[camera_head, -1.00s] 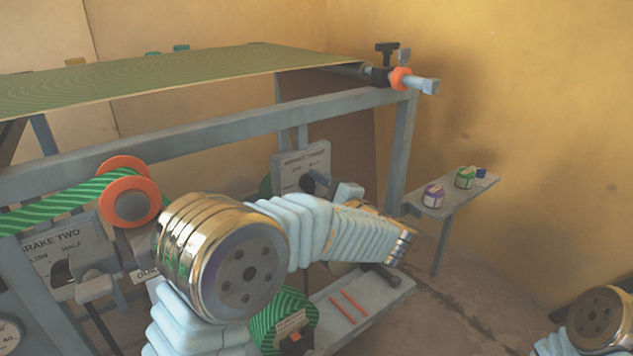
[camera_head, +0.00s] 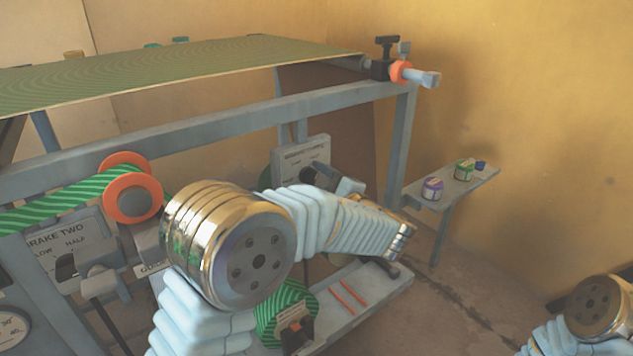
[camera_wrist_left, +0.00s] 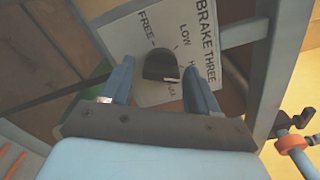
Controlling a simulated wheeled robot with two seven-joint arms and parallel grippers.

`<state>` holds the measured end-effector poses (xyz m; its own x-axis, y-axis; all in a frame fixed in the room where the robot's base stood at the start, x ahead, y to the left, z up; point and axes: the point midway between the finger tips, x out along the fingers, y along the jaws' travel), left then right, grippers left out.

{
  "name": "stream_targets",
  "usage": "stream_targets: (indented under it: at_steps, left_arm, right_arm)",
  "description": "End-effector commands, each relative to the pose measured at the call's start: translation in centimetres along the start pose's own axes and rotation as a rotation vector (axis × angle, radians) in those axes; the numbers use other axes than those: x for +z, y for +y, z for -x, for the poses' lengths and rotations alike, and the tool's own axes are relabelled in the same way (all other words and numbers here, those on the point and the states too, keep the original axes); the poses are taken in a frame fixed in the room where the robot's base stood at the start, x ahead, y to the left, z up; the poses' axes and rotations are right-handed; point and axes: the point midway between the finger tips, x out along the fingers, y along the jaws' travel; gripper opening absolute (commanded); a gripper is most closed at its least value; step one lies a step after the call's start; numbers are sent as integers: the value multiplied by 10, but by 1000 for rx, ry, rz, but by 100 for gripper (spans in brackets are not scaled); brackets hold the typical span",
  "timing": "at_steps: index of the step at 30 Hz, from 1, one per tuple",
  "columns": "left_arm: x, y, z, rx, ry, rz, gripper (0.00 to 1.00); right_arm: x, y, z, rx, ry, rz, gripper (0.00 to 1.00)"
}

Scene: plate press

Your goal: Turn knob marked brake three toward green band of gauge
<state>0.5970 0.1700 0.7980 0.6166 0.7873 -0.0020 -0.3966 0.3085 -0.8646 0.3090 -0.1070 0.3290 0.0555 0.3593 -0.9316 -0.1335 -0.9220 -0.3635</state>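The brake three knob (camera_wrist_left: 160,66) is dark and rounded, with a pale pointer mark, on a white plate (camera_wrist_left: 150,32) lettered BRAKE THREE, FREE and LOW. In the wrist view, the two fingers of my left gripper (camera_wrist_left: 157,74) are apart, one on each side of the knob; I cannot tell whether they touch it. In the head view the left gripper (camera_head: 332,182) is at the front of the same plate (camera_head: 302,154), partly covering it. A round dial gauge (camera_head: 12,330) is cut off at the left edge; no green band shows on it. My right gripper is out of frame.
The brake two plate (camera_head: 72,238) and orange-flanged roller (camera_head: 133,198) stand left of my arm. A frame rail (camera_head: 220,128) crosses above it. A side shelf (camera_head: 470,182) holds small tins. A lower ledge (camera_head: 372,300) carries red sticks. Open floor lies to the right.

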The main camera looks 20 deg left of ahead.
Motion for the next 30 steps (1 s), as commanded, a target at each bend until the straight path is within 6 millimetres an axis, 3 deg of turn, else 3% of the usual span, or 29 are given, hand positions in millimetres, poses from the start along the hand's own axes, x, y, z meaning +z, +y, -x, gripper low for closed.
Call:
stream_targets:
  at_steps: [9, 13, 24, 30]
  left_arm:
    - [1, -1, 0, -1, -2, 2, 68]
    - [0, 0, 10, -1, -1, 3, 68]
    - [-1, 0, 95, -4, 2, 2, 68]
    - [-1, 0, 128, -1, 0, 2, 68]
  right_arm:
    - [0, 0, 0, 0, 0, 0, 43]
    - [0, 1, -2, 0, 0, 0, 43]
    - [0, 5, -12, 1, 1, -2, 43]
    - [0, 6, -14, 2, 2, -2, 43]
